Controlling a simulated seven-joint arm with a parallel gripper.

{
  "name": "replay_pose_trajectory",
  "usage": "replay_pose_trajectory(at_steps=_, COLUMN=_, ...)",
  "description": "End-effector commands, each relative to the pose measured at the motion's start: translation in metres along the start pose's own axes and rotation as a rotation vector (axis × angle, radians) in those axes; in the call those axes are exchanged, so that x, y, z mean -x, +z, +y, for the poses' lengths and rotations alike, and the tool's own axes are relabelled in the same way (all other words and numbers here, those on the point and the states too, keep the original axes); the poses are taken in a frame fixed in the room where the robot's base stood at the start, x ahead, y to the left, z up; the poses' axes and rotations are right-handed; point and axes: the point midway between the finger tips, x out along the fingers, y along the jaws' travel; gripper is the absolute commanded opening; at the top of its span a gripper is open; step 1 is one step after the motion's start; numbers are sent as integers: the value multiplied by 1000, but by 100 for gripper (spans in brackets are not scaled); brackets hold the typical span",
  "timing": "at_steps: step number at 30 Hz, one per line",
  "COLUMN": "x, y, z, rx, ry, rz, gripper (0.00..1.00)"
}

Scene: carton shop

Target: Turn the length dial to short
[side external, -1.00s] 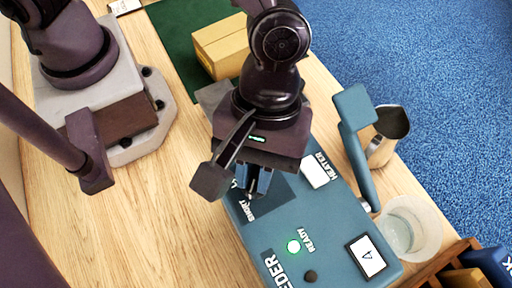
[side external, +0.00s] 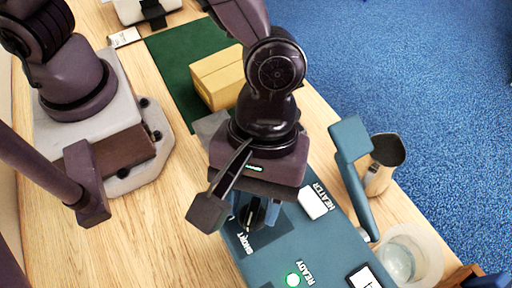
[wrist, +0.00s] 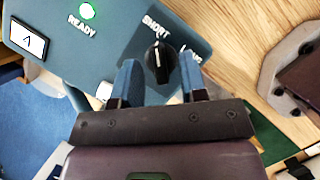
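The length dial (wrist: 158,57) is a black knob with a pale line on the blue machine panel. It shows in the wrist view between the word SHORT (wrist: 157,27) and the partly covered word LONG (wrist: 190,66). The pale line runs roughly up the picture, towards SHORT; its exact setting is hard to tell. My gripper (wrist: 160,82) is open, with one blue finger to each side of the knob. I cannot tell whether either finger touches it. In the side view my gripper (side external: 255,214) is over the dial end of the panel and mostly hides the dial.
A white HEATER switch (side external: 313,203) and a lit green READY lamp (side external: 292,280) are on the panel. A carton (side external: 218,77) lies on a green mat (side external: 180,60).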

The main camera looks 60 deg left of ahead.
Motion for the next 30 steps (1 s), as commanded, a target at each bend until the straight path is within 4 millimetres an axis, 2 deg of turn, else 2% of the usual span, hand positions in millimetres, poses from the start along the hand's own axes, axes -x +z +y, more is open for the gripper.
replay_pose_trajectory(at_steps=9, x=68, y=0, z=1, rx=-1, ry=6, rz=1, gripper=39)
replay_pose_trajectory(at_steps=15, x=104, y=0, z=0, rx=0, ry=3, rz=0, gripper=39)
replay_pose_trajectory(at_steps=21, x=118, y=0, z=0, rx=1, ry=-1, rz=-1, gripper=39)
replay_pose_trajectory(at_steps=30, x=119, y=0, z=-1, rx=0, ry=-2, rz=-1, gripper=39)
